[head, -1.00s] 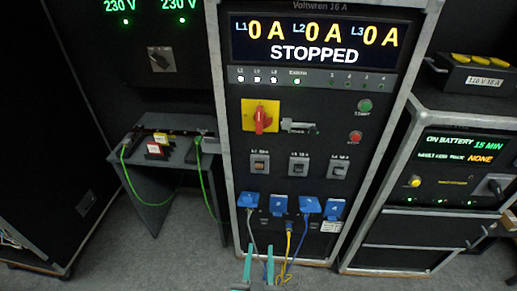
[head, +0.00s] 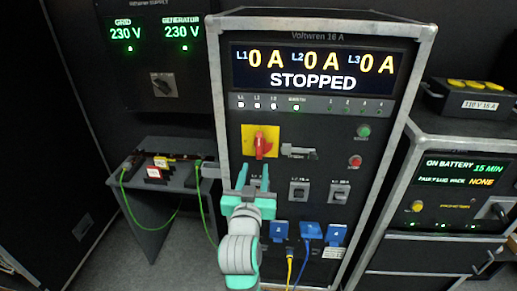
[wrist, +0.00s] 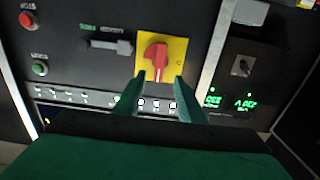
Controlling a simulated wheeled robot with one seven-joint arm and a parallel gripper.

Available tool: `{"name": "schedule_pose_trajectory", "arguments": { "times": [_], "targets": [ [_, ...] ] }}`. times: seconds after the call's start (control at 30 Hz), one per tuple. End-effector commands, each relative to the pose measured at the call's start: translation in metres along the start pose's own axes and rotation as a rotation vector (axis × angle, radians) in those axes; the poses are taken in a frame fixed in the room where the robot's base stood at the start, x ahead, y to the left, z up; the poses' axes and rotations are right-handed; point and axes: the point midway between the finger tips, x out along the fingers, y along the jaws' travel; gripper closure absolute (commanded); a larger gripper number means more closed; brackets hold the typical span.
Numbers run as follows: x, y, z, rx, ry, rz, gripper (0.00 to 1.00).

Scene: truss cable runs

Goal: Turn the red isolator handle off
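The red isolator handle (head: 261,146) sits on a yellow square plate (head: 247,133) on the front of the tall cabinet, under the STOPPED display. Its grip points roughly up and down. My gripper (head: 253,170) is just below the handle in the head view, its teal fingers apart with nothing between them. In the wrist view, my gripper (wrist: 160,78) is open, with the red handle (wrist: 155,57) beyond the fingertips and roughly between their lines. The fingers do not appear to touch it. My gripper and wrist hide the left breaker and left blue socket.
A grey lever (head: 299,153) sits right of the yellow plate. A green button (head: 363,131) and red button (head: 355,161) are further right. Breakers (head: 299,191) and blue sockets (head: 311,231) with cables lie below. A side table (head: 190,181) stands left.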

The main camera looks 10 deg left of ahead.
Motion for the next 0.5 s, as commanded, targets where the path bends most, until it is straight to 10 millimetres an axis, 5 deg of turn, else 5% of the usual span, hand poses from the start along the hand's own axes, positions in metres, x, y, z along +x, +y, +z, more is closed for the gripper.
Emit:
{"name": "schedule_pose_trajectory", "arguments": {
  "times": [0.27, 0.5],
  "targets": [
    [0.017, -0.001, -0.009, -0.001, 0.002, 0.003, 0.64],
    [0.058, 0.0, -0.009, -0.001, 0.002, 0.003, 0.64]
  ]
}}
